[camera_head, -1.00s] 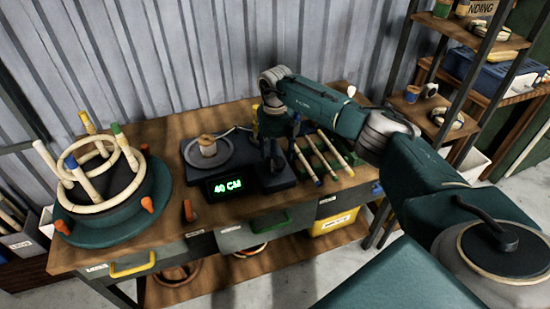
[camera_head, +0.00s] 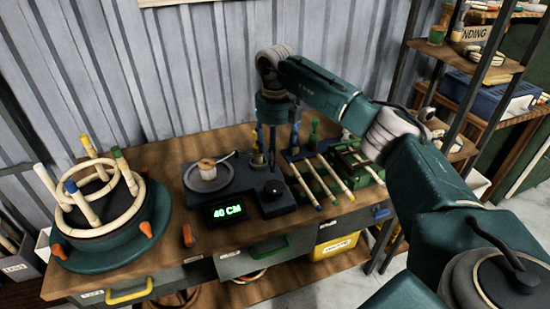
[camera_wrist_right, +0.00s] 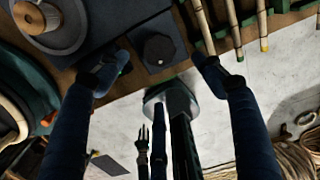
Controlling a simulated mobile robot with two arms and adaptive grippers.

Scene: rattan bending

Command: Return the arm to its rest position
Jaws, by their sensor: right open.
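My right arm reaches in from the right in the head view. Its gripper (camera_head: 273,143) hangs pointing down over the back of the bench, behind the dark device (camera_head: 285,206) with the green "40 CM" display (camera_head: 226,211). In the right wrist view the two fingers of this gripper (camera_wrist_right: 155,72) are spread wide with nothing between them. The device's black knob (camera_wrist_right: 158,50) shows beyond them. My left gripper is not in view.
A round green former (camera_head: 70,252) with rattan rings and pegs stands on the bench's left. Rattan sticks (camera_head: 325,178) lie in a rack right of the device, beside a green box (camera_head: 358,165). A shelf unit (camera_head: 478,60) stands at the right.

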